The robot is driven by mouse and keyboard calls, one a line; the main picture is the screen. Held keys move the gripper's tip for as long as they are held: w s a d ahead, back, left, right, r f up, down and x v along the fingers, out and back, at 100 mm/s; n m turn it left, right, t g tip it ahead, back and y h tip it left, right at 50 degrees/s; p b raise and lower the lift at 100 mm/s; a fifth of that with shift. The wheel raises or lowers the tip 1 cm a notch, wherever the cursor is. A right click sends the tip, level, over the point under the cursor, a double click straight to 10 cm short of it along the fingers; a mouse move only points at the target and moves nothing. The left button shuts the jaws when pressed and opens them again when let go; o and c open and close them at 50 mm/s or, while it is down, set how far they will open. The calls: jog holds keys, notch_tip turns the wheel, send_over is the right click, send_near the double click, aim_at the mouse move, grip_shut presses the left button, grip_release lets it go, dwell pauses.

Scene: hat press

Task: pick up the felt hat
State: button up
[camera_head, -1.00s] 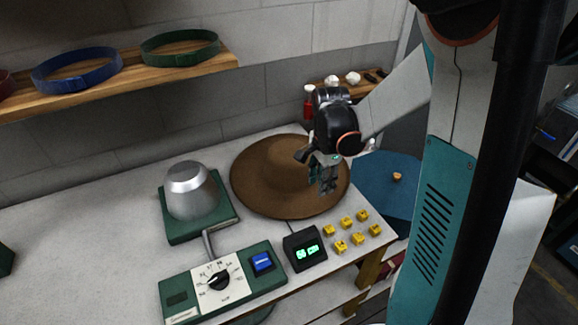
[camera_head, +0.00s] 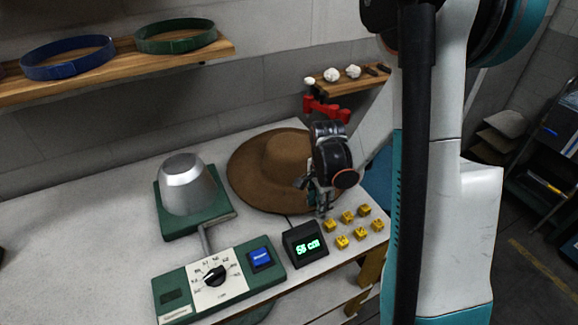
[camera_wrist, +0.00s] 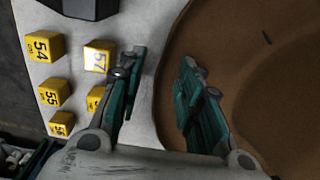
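The brown felt hat (camera_head: 262,166) lies on the white workbench, brim down and crown up, to the right of the metal hat block. My gripper (camera_head: 318,205) is over the hat's right front brim edge, pointing down. In the wrist view my gripper (camera_wrist: 160,95) has its two fingers apart with a clear gap between them. The hat brim (camera_wrist: 250,75) fills the right side there; its edge passes between the fingers, with the right finger over the brim and the left over the bench. I cannot tell whether either finger touches the felt.
A metal block on a green base (camera_head: 187,190) stands left of the hat. In front are a control panel with a dial (camera_head: 217,274) and a display reading 55 cm (camera_head: 306,248). Several yellow numbered cubes (camera_head: 342,242) sit close by the gripper. A wooden shelf (camera_head: 110,78) holds hat bands.

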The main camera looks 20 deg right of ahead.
grip_shut()
jog(key=shift+r, duration=0.15)
notch_tip(320, 180, up, 20)
jog(key=p, duration=0.6)
jog(key=shift+s, duration=0.1)
dwell(0.9)
